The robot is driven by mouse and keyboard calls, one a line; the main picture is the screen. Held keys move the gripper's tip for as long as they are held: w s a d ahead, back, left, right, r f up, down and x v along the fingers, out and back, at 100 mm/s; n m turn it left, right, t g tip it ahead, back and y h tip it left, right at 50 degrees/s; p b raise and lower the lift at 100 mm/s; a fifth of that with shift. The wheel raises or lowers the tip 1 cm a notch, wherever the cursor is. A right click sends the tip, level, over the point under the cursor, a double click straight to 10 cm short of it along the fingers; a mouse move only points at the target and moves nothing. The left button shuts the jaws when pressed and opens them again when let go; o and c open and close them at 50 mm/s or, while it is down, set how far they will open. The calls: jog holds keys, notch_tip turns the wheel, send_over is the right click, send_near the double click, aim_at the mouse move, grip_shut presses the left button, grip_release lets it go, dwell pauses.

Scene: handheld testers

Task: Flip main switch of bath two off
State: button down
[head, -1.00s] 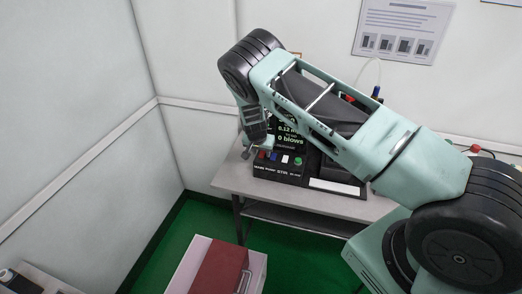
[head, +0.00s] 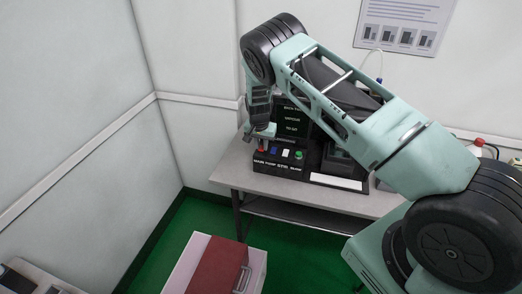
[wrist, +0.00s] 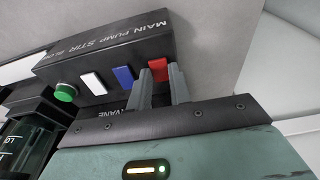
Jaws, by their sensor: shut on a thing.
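The black control panel (head: 280,165) stands on the grey table. In the wrist view its label reads MAIN PUMP STIR and a last word like BLOW. The red main switch (wrist: 158,69) is at the MAIN end, beside the blue switch (wrist: 123,75), the white switch (wrist: 92,82) and the green button (wrist: 66,92). My gripper (wrist: 159,88) is shut on the red switch, one finger on each side. In the head view my gripper (head: 264,137) points down at the panel's left end. Which way the red switch is tilted I cannot tell.
A dark screen (head: 292,117) with green text stands behind the switches; my arm partly covers the unit. A white-and-red box (head: 215,265) stands on the green floor in front. The wall is close on the left. The table's left end (head: 228,170) is bare.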

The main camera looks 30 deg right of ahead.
jog(key=shift+w+g+y, duration=0.1)
jog(key=shift+g+y, duration=0.2)
jog(key=c, duration=1.3)
grip_release()
jog(key=r+b, duration=0.1)
jog(key=r, duration=0.4)
jog(key=s+a+r+b, duration=0.1)
jog(key=r+b, duration=0.1)
jog(key=r, duration=0.4)
jog(key=r+b, duration=0.1)
jog(key=r, duration=0.5)
jog(key=shift+s+a+r+b, duration=0.2)
jog(key=shift+s+a+b, duration=0.05)
jog(key=shift+s+b, duration=0.1)
